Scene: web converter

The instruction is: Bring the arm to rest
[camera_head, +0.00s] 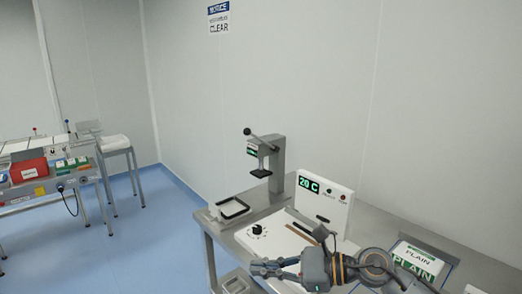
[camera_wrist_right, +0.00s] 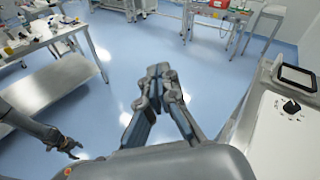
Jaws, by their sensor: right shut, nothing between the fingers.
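My right gripper (camera_head: 262,268) is low in the head view, over the front part of the grey bench, with its arm coming in from the right. In the right wrist view the gripper (camera_wrist_right: 158,72) has its fingertips together, with nothing between them, and points out over the blue floor. My left gripper (camera_wrist_right: 72,148) shows small at the lower left of the right wrist view, over the floor; its fingers are too small to read.
On the bench (camera_head: 228,240) stand a hand press (camera_head: 263,150), a black-rimmed tray (camera_head: 231,210), and a white device (camera_head: 323,200) reading "20 C". "PLAIN" packs (camera_head: 418,258) lie at the right, partly behind my arm. Another table (camera_wrist_right: 50,38) stands left; floor between is clear.

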